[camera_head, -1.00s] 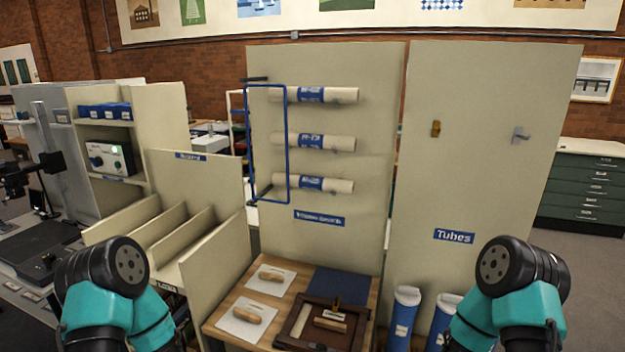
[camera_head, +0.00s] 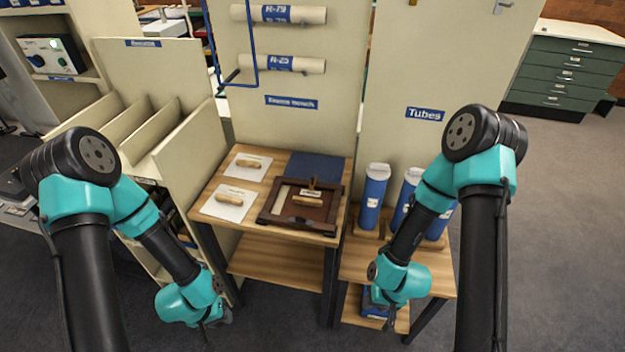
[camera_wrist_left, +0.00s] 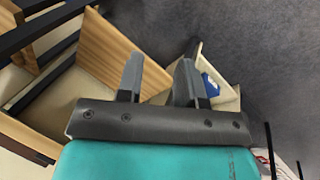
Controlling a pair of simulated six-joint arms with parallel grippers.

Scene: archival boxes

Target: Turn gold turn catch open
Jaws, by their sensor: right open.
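A small gold upright piece (camera_head: 312,184) stands at the far edge of a dark brown framed panel (camera_head: 268,217) on the wooden table; it looks like the turn catch, but its details are too small to tell. Another gold fitting (camera_head: 413,2) is cut off at the top edge, on the Tubes board. My left gripper (camera_head: 207,328) hangs low, left of and in front of the table. Its fingers show apart and empty in the left wrist view (camera_wrist_left: 158,78). My right gripper (camera_head: 387,318) is open, low in front of the shelf with the tubes; its fingertips are hardly visible.
Two white cards with wooden handles (camera_head: 229,202) and a dark blue sheet (camera_head: 317,167) share the tabletop. Blue tubes (camera_head: 373,195) stand to the right. A slotted rack (camera_head: 187,150) stands left. A blue wire frame (camera_head: 252,45) projects from the back board. Open floor lies right.

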